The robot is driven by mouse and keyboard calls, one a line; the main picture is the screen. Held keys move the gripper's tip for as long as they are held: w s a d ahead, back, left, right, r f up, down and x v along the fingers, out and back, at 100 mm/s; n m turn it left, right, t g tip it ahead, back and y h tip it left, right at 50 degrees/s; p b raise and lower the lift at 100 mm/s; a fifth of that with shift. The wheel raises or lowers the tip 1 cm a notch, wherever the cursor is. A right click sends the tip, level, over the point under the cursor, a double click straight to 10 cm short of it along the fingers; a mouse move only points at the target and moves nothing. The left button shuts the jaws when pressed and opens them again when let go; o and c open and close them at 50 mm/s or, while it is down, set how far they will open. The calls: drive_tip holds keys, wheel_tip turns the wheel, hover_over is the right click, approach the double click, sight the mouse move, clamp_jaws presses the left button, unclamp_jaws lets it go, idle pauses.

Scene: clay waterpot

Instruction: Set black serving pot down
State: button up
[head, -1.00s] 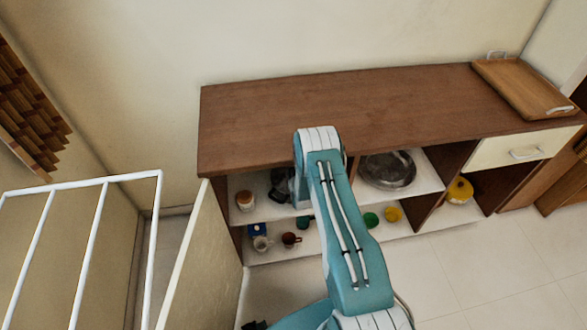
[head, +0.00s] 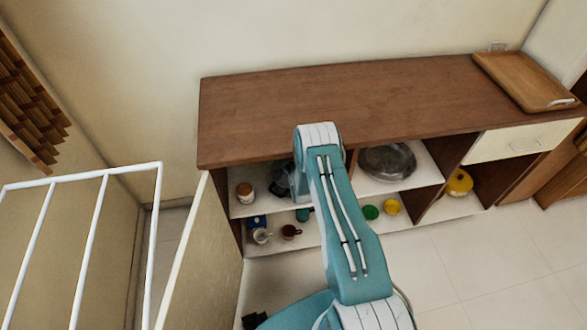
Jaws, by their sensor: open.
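A dark shape, which seems to be the black serving pot (head: 278,190), is on the upper shelf of the cabinet's left compartment, just left of my arm. Only part of it shows, and its outline merges with my dark gripper (head: 286,174). My gripper is inside this compartment under the cabinet top, mostly hidden by my teal arm and the shadow. It is open. I cannot tell whether its fingers touch the pot.
The brown cabinet top (head: 330,110) is bare except for a wooden tray (head: 525,80) at right. A brown-and-white jar (head: 245,192) stands left of the pot. Cups (head: 290,231) are below. A metal pan (head: 387,162) sits in the middle compartment. An open door (head: 190,260) stands at left.

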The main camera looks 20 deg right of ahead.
drive_tip(key=v, duration=1.2)
idle(0.3)
